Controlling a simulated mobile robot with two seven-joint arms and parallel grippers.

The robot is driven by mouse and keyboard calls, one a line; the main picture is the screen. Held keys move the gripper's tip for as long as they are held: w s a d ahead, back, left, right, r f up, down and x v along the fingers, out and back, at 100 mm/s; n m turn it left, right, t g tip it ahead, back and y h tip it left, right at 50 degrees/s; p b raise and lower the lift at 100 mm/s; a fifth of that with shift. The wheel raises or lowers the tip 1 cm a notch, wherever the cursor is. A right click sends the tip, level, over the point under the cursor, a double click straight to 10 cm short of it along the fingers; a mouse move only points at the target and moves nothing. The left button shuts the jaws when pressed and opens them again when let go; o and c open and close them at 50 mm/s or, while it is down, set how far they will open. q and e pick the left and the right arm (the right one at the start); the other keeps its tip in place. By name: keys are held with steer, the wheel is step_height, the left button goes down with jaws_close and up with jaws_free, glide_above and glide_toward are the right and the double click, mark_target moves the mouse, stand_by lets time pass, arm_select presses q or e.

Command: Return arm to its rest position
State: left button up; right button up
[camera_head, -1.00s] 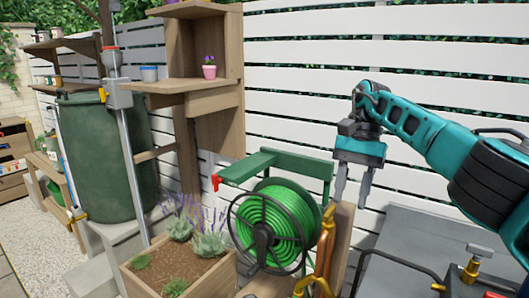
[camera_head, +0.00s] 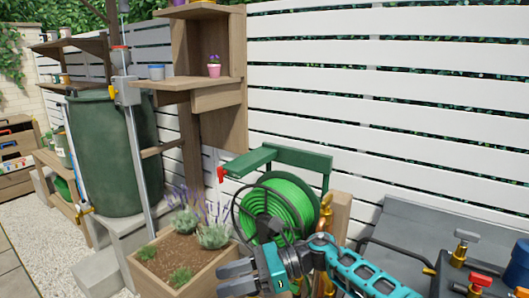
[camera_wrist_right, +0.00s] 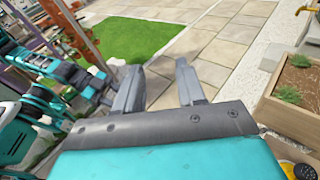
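My right gripper (camera_head: 222,280) is low in the head view, in front of the planter and hose reel, with its fingers pointing left. Its two grey fingers are apart with nothing between them. The right wrist view shows the same open gripper (camera_wrist_right: 158,70) above the paving. Teal and grey links of my other arm show at the left edge of the right wrist view. The state of the left gripper cannot be made out there, and the head view does not show it.
A wooden planter (camera_head: 207,272) with lavender and a green hose reel (camera_head: 272,212) stand close to my right arm. A green water barrel (camera_head: 100,150) is at the left. Paving (camera_wrist_right: 215,50) and a lawn (camera_wrist_right: 128,38) lie open below the right wrist.

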steer(key=s+d+f+n+t+h, duration=0.6)
steer(key=s+d+f+n, duration=0.3)
steer(key=d, duration=0.3)
steer(key=s+d+f+n+t+h, duration=0.7)
steer(key=s+d+f+n+t, duration=0.1)
steer(key=s+d+f+n, duration=0.2)
steer(key=shift+s+d+f, duration=0.4)
steer(key=shift+d+f, duration=0.1)
steer(key=shift+d, duration=0.7)
